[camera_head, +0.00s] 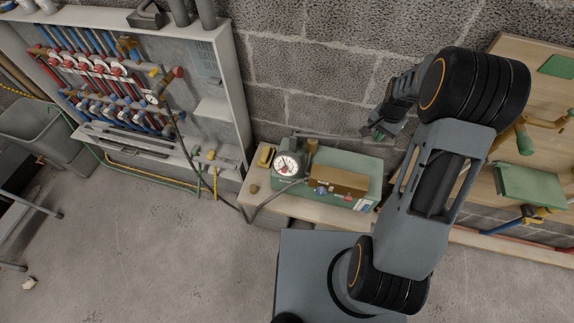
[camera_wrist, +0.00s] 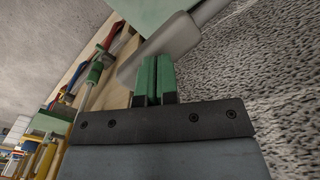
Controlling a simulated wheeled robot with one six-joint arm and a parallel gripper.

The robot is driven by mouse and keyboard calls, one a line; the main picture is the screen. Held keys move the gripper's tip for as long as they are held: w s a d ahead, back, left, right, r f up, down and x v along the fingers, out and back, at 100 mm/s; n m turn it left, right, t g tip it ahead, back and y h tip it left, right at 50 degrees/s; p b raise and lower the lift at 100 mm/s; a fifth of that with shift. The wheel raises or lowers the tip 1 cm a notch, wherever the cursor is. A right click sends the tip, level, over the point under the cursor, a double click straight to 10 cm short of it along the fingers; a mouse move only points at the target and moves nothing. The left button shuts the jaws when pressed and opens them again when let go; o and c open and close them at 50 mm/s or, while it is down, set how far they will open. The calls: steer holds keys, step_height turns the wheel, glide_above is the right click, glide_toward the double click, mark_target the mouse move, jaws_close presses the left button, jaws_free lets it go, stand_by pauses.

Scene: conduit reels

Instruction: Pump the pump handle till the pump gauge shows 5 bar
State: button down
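The pump (camera_head: 358,165) is a green box with a brass block on a low wooden bench. Its round white pump gauge (camera_head: 288,165) faces the head camera; the needle is too small to read. The pump handle (camera_head: 328,136) looks like a thin grey bar along the box's wall side. My gripper (camera_head: 376,131) is near the bar's right end, just above the box. In the wrist view, the two green fingers of my gripper (camera_wrist: 155,74) are nearly together with nothing seen between them. A grey bar, probably the handle (camera_wrist: 185,38), crosses behind the fingertips; contact is unclear.
A block wall (camera_head: 290,60) stands close behind the pump. A wooden board with green parts (camera_head: 540,150) is on the right. The floor in front is open.

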steer(key=shift+f+b, duration=0.8)
steer(key=shift+f, duration=0.8)
step_height(320, 180, down, 3)
steer(key=b, duration=0.2)
steer(key=shift+a+f+b, duration=0.1)
steer(key=shift+f+b, duration=0.05)
steer(key=shift+b, duration=0.2)
step_height(320, 180, up, 12)
steer(key=p, duration=0.8)
steer(key=shift+f, duration=0.25)
steer(key=b, duration=0.3)
glide_above(373, 146)
steer(key=w+d, duration=0.1)
steer(key=w, duration=0.1)
steer(key=shift+s+f, duration=0.2)
steer(key=shift+f, duration=1.95)
stand_by(1.1)
steer(key=shift+r, duration=0.2)
